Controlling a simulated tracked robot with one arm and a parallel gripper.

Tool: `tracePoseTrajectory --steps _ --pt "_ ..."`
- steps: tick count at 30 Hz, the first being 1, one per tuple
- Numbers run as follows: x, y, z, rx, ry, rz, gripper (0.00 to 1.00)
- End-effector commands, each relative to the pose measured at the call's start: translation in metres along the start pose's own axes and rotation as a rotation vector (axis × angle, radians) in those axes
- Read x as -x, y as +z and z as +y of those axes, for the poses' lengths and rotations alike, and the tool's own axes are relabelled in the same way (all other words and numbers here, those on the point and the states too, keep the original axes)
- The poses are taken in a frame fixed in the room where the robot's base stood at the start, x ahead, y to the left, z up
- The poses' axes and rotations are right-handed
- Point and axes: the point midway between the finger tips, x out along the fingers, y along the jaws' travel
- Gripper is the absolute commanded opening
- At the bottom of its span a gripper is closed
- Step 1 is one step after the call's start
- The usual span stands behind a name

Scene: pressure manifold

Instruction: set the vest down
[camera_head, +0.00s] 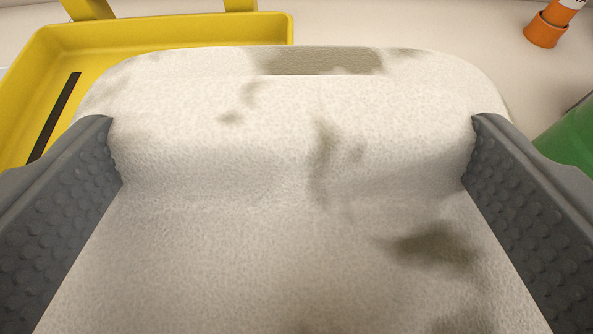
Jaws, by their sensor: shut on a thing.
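A large off-white, rough-textured thing with dark smudges, which I take for the vest (280,160), fills the middle and bottom of the view. My gripper (293,150) is shut on it, with one grey studded jaw against its left side and the other against its right side. Its top edge is rounded, with a darker grey-brown patch at the back. Its lower end runs out of the frame, so what is beneath it is hidden.
A yellow tray (170,30) with a dark slot or strip lies behind at the upper left, partly covered by the white thing. An orange object (546,29) stands at the upper right. A green rounded object (572,142) shows at the right edge. The pale surface between is clear.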

Motion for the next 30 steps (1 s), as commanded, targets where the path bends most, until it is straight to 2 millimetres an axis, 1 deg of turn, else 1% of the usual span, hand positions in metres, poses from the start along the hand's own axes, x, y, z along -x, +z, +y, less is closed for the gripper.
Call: tracePoseTrajectory --steps 3,7,15,26,27,30 --pt "-0.005 0.014 0.000 0.000 0.000 -0.004 0.65" --pt "-0.011 0.027 0.000 0.001 0.000 0.001 0.65" --pt "-0.011 0.028 -0.001 0.000 -0.001 0.002 0.65" --pt "-0.015 0.037 -0.001 0.001 -0.002 0.000 0.65" --pt "-0.015 0.037 -0.001 0.001 -0.002 0.000 1.00" --pt "-0.015 0.036 -0.001 0.001 -0.002 0.000 1.00"
